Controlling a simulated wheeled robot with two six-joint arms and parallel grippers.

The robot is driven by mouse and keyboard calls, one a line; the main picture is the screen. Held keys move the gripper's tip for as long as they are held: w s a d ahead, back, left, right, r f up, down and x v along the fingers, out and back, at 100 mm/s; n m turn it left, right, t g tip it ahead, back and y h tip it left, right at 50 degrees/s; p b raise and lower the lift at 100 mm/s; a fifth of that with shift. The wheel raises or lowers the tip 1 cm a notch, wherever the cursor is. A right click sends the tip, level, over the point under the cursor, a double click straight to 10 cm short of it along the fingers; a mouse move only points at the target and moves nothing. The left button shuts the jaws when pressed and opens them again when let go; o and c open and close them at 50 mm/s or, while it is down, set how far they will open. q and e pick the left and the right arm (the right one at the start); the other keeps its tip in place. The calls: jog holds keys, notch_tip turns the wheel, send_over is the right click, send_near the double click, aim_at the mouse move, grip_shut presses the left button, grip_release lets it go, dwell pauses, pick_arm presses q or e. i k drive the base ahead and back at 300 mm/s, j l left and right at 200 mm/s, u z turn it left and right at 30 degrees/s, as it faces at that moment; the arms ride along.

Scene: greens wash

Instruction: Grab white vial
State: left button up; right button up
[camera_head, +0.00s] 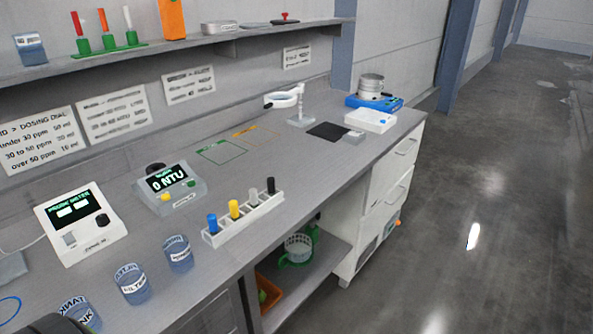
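The white vial (253,197) stands upright in a white rack (246,222) near the front edge of the bench. The rack holds a row of vials: a blue vial (212,223), a yellow vial (234,209), the white one and a black vial (270,186). The white vial is between the yellow and the black one; its lower part is hidden by the rack. A dark rounded part, which looks like part of my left arm, shows at the bottom left corner. No fingertips of either gripper show.
Several labelled beakers, including one (132,284), stand on the bench left of the rack. An NTU meter (170,190) and another meter (81,224) stand behind. A magnifier lamp (292,103) is farther back. Bench right of the rack is clear; open floor lies right.

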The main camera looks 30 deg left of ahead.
aim_at(254, 201)
jog(key=j+u, duration=0.1)
jog(key=u, duration=1.1)
jog(key=k+j, duration=0.05)
